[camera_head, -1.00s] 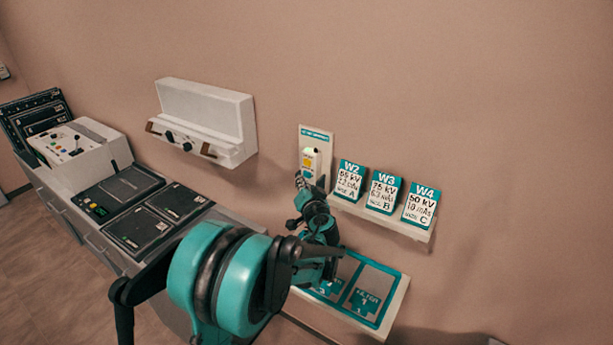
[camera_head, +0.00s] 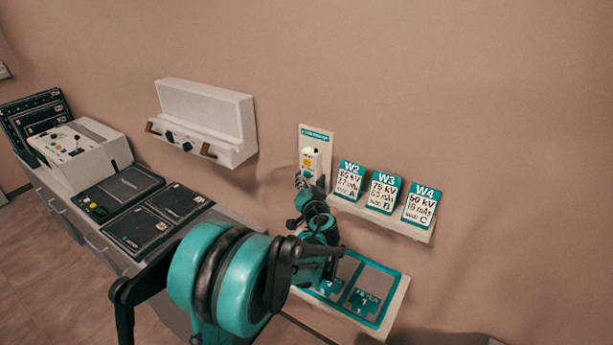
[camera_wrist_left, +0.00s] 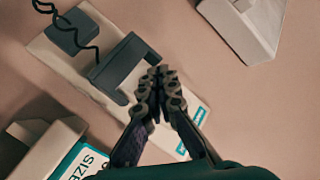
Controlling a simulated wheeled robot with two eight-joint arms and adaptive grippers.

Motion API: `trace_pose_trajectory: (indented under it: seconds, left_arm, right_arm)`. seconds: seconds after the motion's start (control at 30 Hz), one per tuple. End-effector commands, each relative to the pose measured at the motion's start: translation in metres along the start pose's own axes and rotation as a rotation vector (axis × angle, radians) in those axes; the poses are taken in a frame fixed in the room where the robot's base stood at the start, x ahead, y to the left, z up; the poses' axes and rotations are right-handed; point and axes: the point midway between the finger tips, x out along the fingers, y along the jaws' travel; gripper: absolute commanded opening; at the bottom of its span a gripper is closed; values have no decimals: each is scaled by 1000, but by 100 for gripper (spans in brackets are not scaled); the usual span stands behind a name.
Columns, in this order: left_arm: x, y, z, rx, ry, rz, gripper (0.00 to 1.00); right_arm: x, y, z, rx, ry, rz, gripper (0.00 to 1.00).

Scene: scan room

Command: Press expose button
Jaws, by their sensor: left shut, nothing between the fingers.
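I cannot tell which button is the expose button. My left gripper (camera_head: 300,180) is at the lower end of the hand control; I cannot tell whether it touches. In the left wrist view my left gripper (camera_wrist_left: 160,83) is shut and empty in front of the panel (camera_wrist_left: 100,91). A dark bracket (camera_wrist_left: 124,64) and a dark box with a coiled cord (camera_wrist_left: 72,32) show there. My right gripper is not in view.
A small shelf (camera_head: 390,222) with the W2, W3 and W4 cards is right of the panel. A tray with filter plates (camera_head: 399,301) lies below. A white wall unit (camera_head: 205,112) and a console counter (camera_head: 225,222) are on the left.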

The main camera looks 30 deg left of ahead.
Motion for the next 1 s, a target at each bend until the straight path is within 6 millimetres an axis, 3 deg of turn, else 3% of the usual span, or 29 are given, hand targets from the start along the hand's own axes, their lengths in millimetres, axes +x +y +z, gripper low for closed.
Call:
trace_pose_trajectory:
  seconds: [1.0]
  left_arm:
    - [9,6,-6,0,0,0,0]
  right_arm:
    - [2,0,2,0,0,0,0]
